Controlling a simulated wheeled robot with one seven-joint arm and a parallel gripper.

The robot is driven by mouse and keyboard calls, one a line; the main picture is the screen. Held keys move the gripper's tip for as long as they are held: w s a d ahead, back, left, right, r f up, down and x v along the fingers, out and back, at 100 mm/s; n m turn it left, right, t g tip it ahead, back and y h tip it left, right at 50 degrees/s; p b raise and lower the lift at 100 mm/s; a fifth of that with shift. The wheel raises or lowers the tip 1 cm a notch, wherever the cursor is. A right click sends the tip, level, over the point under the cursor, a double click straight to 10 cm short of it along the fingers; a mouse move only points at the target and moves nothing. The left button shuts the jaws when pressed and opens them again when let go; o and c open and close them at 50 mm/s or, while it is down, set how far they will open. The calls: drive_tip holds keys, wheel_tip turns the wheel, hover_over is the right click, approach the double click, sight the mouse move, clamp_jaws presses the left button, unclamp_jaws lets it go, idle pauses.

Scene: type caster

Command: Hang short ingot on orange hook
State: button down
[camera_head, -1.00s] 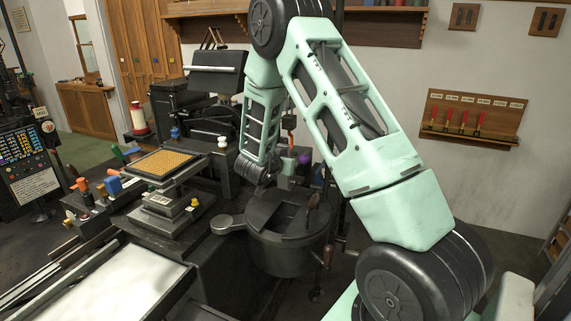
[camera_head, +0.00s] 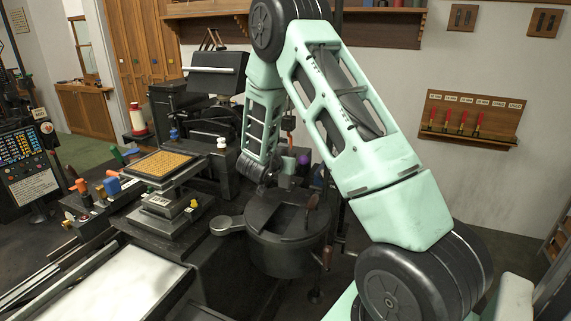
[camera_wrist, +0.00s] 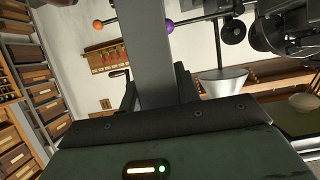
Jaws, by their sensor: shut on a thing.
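A long grey metal bar, the ingot (camera_wrist: 148,50), stands up from my gripper (camera_wrist: 157,92) in the wrist view. Dark fingers press on both sides of its lower part, and its upper end runs out of the frame. An orange ball (camera_wrist: 98,25) on a thin dark rod, the orange hook, shows left of the bar. A purple ball (camera_wrist: 169,27) on a rod shows close to the bar's right edge. I cannot tell whether the bar touches either rod.
A round dark pot (camera_head: 285,235) stands below my arm in the head view. A plate with a yellow grid (camera_head: 162,163) and a pale table (camera_head: 105,295) lie to the left.

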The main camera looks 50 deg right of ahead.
drive_tip(key=shift+w+d+r, duration=0.1)
drive_tip(key=shift+w+d, duration=0.15)
drive_tip(key=shift+d, duration=0.4)
drive_tip(key=shift+w+d+r, duration=0.1)
drive_tip(key=shift+w+d, duration=0.1)
drive_tip(key=shift+d, duration=0.45)
drive_tip(key=shift+d+r, duration=0.1)
drive_tip(key=shift+d, duration=0.15)
idle(0.4)
drive_tip(key=shift+d+f, duration=0.1)
drive_tip(key=shift+f, duration=0.3)
drive_tip(key=shift+s+f+b, duration=0.3)
drive_tip(key=shift+f+b, duration=0.35)
drive_tip(key=shift+f, duration=0.25)
drive_tip(key=shift+r+p, duration=0.35)
drive_tip(key=shift+r, duration=0.05)
drive_tip(key=s+a+r+p, duration=0.1)
drive_tip(key=s+a, duration=0.1)
drive_tip(key=a, duration=0.7)
drive_tip(key=shift+s+a+p, duration=0.3)
drive_tip(key=shift+a+p, duration=0.05)
drive_tip(key=shift+p, duration=0.05)
idle(2.0)
